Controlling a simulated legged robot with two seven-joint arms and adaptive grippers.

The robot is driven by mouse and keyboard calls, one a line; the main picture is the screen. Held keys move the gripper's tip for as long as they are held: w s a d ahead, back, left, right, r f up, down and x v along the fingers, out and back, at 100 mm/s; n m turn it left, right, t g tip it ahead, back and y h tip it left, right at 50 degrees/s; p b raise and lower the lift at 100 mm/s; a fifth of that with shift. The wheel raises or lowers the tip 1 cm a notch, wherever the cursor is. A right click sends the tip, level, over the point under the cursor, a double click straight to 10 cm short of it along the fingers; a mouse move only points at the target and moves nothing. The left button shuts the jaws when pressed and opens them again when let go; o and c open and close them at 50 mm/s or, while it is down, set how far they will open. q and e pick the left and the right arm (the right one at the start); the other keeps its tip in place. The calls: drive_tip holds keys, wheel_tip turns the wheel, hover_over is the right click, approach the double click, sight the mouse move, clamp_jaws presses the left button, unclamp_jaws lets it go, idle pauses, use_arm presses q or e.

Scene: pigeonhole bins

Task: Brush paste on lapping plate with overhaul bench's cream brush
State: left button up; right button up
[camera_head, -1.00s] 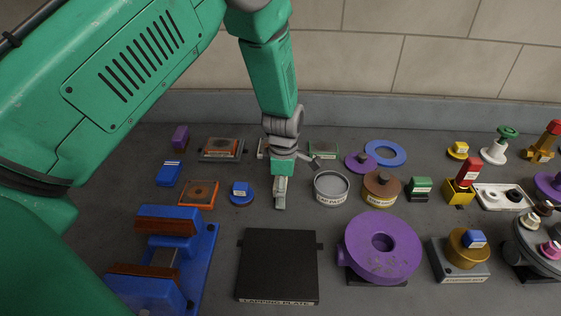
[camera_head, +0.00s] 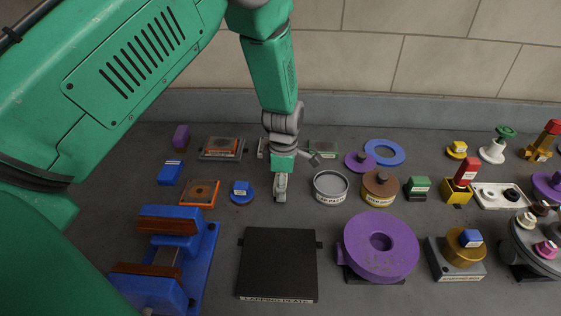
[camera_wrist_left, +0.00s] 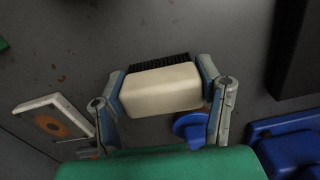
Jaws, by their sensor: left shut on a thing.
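My left gripper (camera_head: 281,188) is shut on the cream brush, pointing down behind the lapping plate. In the left wrist view, the cream brush (camera_wrist_left: 161,90) is a cream block with dark bristles along its far edge, gripped between both fingers (camera_wrist_left: 163,92). In the head view the gripper mostly hides it. The lapping plate (camera_head: 278,262) is a black square with a front label, lying flat and bare in the front middle. A round grey tin (camera_head: 331,187), labelled as paste, stands just right of the gripper. My right gripper is not in view.
A blue vise (camera_head: 205,250) with brown jaws stands left of the plate, and a purple wheel (camera_head: 380,244) stands right of it. A blue round piece (camera_head: 241,193) sits close left of the gripper. Several small parts fill the back and right of the bench.

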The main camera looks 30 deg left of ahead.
use_arm(q)
drive_tip(key=shift+c, duration=0.8)
wheel_tip(320, 180, up, 8)
drive_tip(key=p, duration=0.7)
drive_tip(key=shift+r, duration=0.1)
idle(0.4)
